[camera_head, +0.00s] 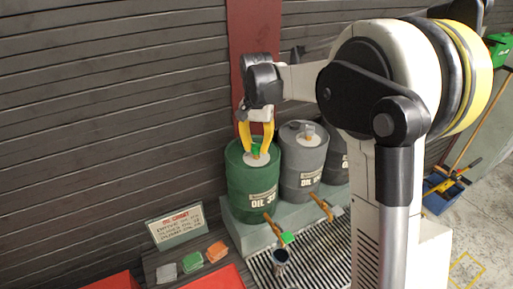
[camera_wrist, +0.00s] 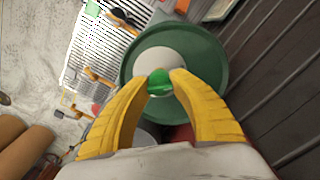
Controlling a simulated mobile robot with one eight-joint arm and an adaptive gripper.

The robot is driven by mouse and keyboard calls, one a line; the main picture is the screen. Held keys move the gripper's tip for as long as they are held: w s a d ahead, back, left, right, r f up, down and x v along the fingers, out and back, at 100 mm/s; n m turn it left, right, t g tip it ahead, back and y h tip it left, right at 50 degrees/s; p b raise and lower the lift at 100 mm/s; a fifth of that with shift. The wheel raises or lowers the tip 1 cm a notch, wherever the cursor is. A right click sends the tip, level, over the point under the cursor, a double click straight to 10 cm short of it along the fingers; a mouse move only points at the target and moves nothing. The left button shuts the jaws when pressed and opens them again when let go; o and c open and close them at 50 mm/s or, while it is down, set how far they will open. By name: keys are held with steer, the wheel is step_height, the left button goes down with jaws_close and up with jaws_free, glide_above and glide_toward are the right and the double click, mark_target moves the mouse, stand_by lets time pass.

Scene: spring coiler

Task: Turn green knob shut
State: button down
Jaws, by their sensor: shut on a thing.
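The green knob (camera_head: 255,149) sits on the pale round cap on top of the green oil barrel (camera_head: 252,190). In the wrist view the green knob (camera_wrist: 160,84) lies between the yellow fingertips, over the white cap (camera_wrist: 158,62) on the green barrel lid (camera_wrist: 205,50). My gripper (camera_head: 256,143) points down at the barrel top from above, and its fingers (camera_wrist: 160,80) are shut on the green knob. The fingers cover the knob's sides. Which way the knob is turned is hard to tell.
A grey barrel (camera_head: 303,165) stands close to the right of the green one. A small sign (camera_head: 175,227) and coloured blocks are at the left. A slatted wall is behind.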

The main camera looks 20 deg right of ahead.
mark_target(257, 144)
stand_by(0.5)
steer(key=c, duration=1.1)
jaws_free()
steer(key=shift+o, duration=0.2)
step_height(257, 144, up, 12)
steer(key=s+f+n+t+b, duration=0.3)
steer(key=s+f+b, duration=0.9)
steer(key=f, duration=0.3)
steer(key=s+f+n+t+b, duration=0.3)
steer(key=s+f+t+b, duration=0.1)
steer(key=s+f+b, duration=0.7)
step_height(257, 144, down, 6)
steer(key=s, duration=0.3)
steer(key=shift+r+n+b, duration=0.2)
steer(key=shift+n+b, duration=0.15)
steer(key=shift+n, duration=0.05)
